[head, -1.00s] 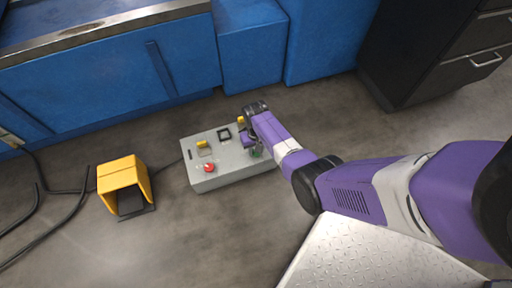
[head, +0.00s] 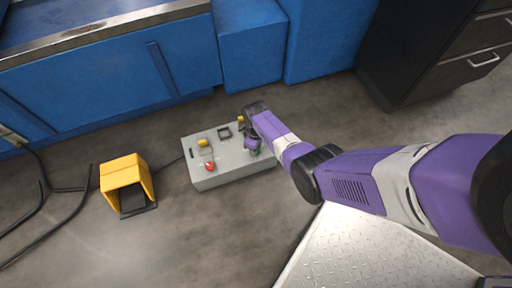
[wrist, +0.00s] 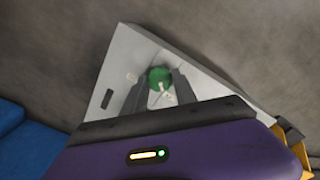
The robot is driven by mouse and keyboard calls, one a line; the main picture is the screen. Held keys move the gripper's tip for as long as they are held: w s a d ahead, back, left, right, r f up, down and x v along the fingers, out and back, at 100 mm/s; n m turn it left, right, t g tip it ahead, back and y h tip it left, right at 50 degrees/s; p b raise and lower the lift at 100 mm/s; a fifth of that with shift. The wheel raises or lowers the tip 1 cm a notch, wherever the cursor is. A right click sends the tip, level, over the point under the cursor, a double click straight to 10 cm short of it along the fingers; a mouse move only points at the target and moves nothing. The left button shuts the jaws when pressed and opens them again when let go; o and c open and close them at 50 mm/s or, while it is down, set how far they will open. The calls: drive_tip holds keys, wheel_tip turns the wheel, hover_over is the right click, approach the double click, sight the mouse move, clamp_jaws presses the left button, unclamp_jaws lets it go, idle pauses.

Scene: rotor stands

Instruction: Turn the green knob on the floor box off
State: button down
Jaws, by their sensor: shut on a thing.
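The grey floor box (head: 222,170) stands on the floor in the middle of the head view. The green knob (wrist: 159,76) shows in the wrist view between my two fingertips, with a pale mark on it. In the head view only a bit of the knob (head: 256,153) shows beside my gripper. My gripper (wrist: 161,82) points down at the box's right part and is shut on the green knob. Its fingers hide the knob's sides. The wrist also covers the box's back right corner in the head view.
The box top also bears a red button (head: 210,166), a yellow switch (head: 203,142) and a black square frame (head: 224,133). A yellow foot-pedal housing (head: 126,183) and black cables (head: 50,225) lie to the left. Blue machine bases (head: 110,75) stand behind; a dark drawer cabinet (head: 440,60) stands right.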

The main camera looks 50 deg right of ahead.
drive_tip(key=shift+n, duration=0.3)
drive_tip(key=c, duration=1)
unclamp_jaws()
drive_tip(key=shift+r+p, duration=2.45)
drive_tip(key=shift+r, duration=1.4)
